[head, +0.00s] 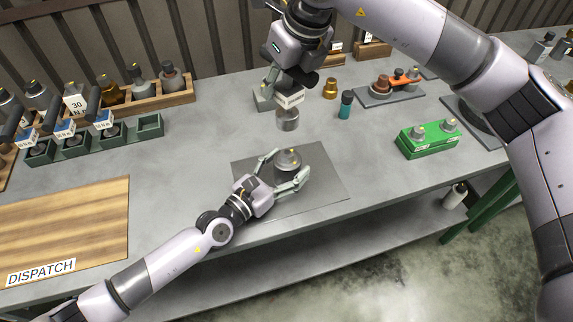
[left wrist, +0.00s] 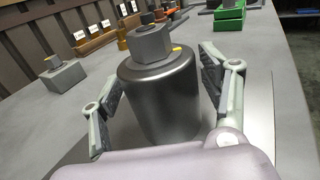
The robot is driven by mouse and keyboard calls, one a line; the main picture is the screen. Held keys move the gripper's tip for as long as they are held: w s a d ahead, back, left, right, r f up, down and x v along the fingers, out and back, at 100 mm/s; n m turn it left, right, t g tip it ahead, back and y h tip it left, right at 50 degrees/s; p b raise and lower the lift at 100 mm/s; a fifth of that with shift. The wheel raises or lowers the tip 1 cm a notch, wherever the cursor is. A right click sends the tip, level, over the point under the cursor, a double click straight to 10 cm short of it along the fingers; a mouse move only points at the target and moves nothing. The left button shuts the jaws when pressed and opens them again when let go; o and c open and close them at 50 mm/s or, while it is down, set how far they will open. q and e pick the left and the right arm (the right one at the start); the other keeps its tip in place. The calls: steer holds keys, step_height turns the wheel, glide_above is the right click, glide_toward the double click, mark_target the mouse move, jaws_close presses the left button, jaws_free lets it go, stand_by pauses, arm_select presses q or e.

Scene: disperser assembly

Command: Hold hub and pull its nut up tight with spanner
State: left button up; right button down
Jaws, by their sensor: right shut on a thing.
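The hub (head: 288,162) is a grey metal cylinder standing upright on a dark mat (head: 325,192). In the left wrist view the hub (left wrist: 160,95) carries a hexagonal nut (left wrist: 152,45) with a yellow mark beside it. My left gripper (head: 281,172) is open, its fingers on either side of the hub with small gaps. My right gripper (head: 284,82) is shut on what looks like the spanner (head: 290,98), with a white label. A metal cylinder (head: 288,119), perhaps its socket, shows below it. It is behind the hub in the picture, not over the nut.
A green rack (head: 95,147) at left holds several labelled spanners and has one empty slot. Behind it is a wooden rack (head: 160,102) of parts. A teal bottle (head: 345,106) and a green block (head: 430,140) stand to the right. The grey bench around the mat is mostly clear.

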arm_select(q)
jaws_close()
jaws_free()
stand_by(0.6)
steer(key=shift+c, duration=0.5)
steer(key=c, duration=1.3)
